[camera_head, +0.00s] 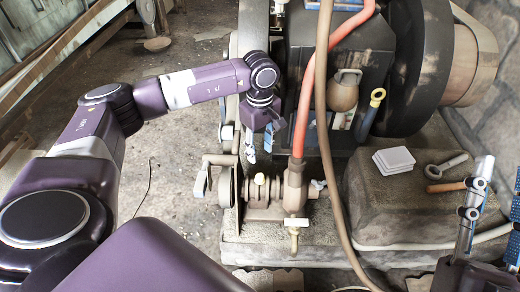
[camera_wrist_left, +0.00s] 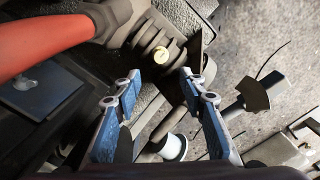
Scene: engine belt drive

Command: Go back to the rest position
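My left gripper (camera_head: 259,148) hangs at the end of the purple arm in the middle of the head view, above the gap beside the engine block. In the left wrist view its blue-padded fingers (camera_wrist_left: 160,83) are spread apart with nothing between them. Below and beyond them lie a dark ribbed machine part with a yellow cap (camera_wrist_left: 160,55) and a pale spool-like part (camera_wrist_left: 172,147). My right gripper (camera_head: 502,172) is at the right edge of the head view. Its fingers stand apart with no object between them; part of it is cut off.
The dark engine block (camera_head: 300,62) and large black wheel (camera_head: 412,65) stand right of the left arm. A red hose (camera_head: 306,95) and brown hose (camera_head: 322,130) run close by. A stone ledge holds white pads (camera_head: 394,160) and a hammer-like tool (camera_head: 446,187). Floor at left is open.

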